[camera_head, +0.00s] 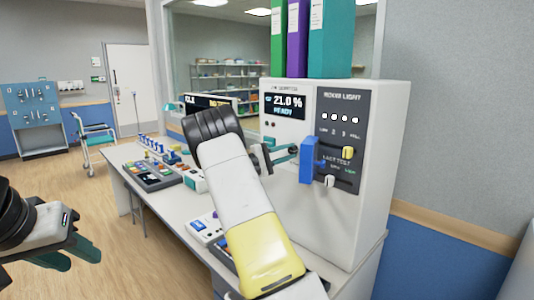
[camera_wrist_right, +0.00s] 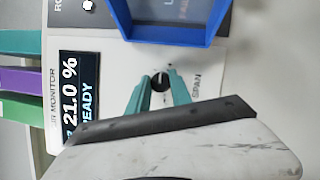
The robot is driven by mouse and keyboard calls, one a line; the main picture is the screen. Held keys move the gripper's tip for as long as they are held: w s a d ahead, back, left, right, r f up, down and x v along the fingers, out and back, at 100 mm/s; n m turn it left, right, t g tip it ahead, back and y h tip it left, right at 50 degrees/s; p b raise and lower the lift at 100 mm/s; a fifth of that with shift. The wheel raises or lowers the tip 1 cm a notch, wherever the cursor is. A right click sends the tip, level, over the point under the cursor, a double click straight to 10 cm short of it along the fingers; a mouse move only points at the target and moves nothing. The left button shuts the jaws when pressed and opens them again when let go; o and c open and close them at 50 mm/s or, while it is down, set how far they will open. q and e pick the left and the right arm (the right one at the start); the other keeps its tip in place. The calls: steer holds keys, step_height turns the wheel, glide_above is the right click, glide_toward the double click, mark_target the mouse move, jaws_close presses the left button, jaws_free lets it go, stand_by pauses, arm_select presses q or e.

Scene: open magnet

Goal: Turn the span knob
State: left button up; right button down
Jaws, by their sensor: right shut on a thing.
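The white oxygen-monitor cabinet (camera_head: 297,205) stands on the desk, its display (camera_head: 284,106) reading 21.0 % and READY. The display also shows in the right wrist view (camera_wrist_right: 78,90). My right gripper (camera_head: 293,151) reaches the cabinet's front, partly hidden by my right arm. In the right wrist view its teal fingers (camera_wrist_right: 160,85) are shut on the small round span knob (camera_wrist_right: 160,81), beside the printed word SPAN. The knob is mostly hidden between the fingers. My left gripper (camera_head: 84,258) hangs at the lower left with its fingers apart, empty and away from the desk.
A blue frame (camera_head: 307,160) juts from the cabinet close beside my right gripper; it also shows in the right wrist view (camera_wrist_right: 175,36). A dark room-light panel (camera_head: 341,117) has other knobs. Binders (camera_head: 329,40) stand on top. Several small devices line the desk (camera_head: 178,210).

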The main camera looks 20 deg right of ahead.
stand_by(0.3)
steer(key=c, duration=1.2)
jaws_free()
steer(key=shift+o, duration=0.2)
steer(key=a+f, duration=0.1)
steer(key=a, duration=0.6)
steer(key=shift+a, duration=0.4)
steer(key=shift+s+f, duration=0.1)
steer(key=shift+a, duration=0.1)
